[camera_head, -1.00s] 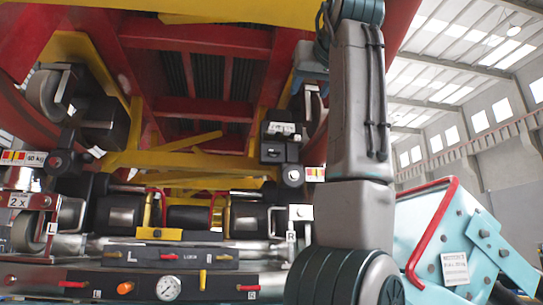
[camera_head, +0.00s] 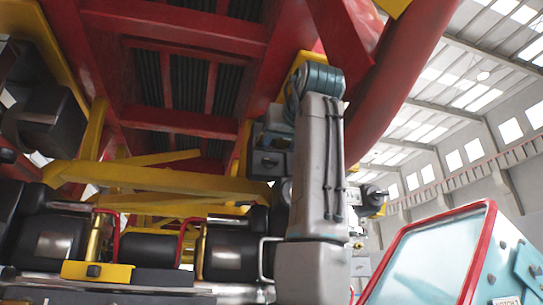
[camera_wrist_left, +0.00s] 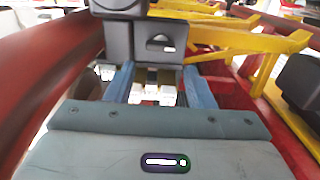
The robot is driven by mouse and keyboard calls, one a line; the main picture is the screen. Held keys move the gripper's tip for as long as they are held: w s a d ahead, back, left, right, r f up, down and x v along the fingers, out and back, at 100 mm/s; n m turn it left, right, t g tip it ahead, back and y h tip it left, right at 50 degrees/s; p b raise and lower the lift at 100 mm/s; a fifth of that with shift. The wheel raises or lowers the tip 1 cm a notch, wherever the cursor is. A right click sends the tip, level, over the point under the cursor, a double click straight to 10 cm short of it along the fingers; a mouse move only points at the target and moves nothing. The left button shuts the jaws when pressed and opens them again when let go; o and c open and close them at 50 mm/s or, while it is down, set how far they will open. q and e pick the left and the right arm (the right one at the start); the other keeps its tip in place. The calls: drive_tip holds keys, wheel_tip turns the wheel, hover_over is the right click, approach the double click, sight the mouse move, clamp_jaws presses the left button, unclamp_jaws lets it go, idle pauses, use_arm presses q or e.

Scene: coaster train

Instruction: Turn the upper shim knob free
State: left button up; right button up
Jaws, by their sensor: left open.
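My left gripper (camera_head: 275,125) is blue-grey and sits beside the upper end of my arm, close to a black block (camera_head: 267,162) under the red frame. In the left wrist view its two blue fingers (camera_wrist_left: 160,75) are spread apart with nothing held between them. A black block with a slot (camera_wrist_left: 145,42) stands just beyond the fingertips; I cannot tell whether they touch it. Small pale parts show in the gap between the fingers. I cannot make out the upper shim knob for certain in either view. My right gripper is not in view.
Red beams (camera_head: 185,123) and yellow bars (camera_head: 150,172) of the train's underside close in from above. Black cylinders (camera_head: 233,255) and a yellow bracket (camera_head: 95,271) lie low. A light-blue cabinet with a red rim (camera_head: 430,255) stands at right. A thick red tube (camera_head: 405,85) slants behind my arm.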

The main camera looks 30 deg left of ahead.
sight(271, 159)
use_arm(q)
drive_tip(key=p+x, duration=0.1)
drive_tip(key=x, duration=0.6)
drive_tip(key=shift+w+a+p, duration=0.2)
drive_tip(key=shift+p, duration=0.15)
drive_tip(key=shift+f, duration=0.1)
drive_tip(key=c, duration=0.7)
